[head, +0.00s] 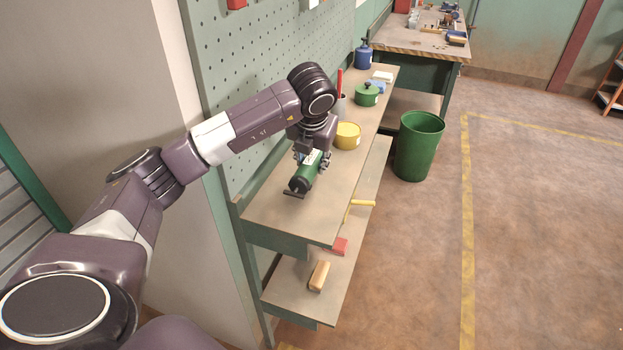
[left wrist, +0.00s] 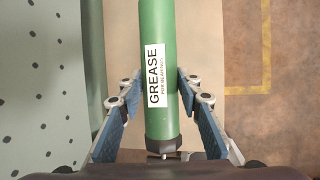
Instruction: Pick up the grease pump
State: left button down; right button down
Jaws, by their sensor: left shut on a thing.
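The grease pump is a green cylinder with a dark end and a white label. In the head view the grease pump (head: 307,170) is over the near part of the upper shelf, tilted, its dark end toward me. My left gripper (head: 311,158) is shut around its body from above. In the left wrist view the green barrel (left wrist: 158,75) with its GREASE label lies between the two fingers of the left gripper (left wrist: 160,110). I cannot tell whether the pump touches the shelf. My right gripper is not in view.
A yellow tin (head: 347,136) stands just behind the gripper on the upper shelf (head: 285,215). A green pot (head: 366,95) and blue can (head: 363,55) stand farther back. The pegboard (head: 255,90) rises at the left. A green bin (head: 419,147) stands on the floor.

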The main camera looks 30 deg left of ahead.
aim_at(312, 159)
pick_arm(q)
notch_tip(312, 159, up, 14)
jog(key=b, duration=0.1)
jog(key=shift+f, duration=0.1)
jog(key=c, duration=2)
grip_release()
grip_shut()
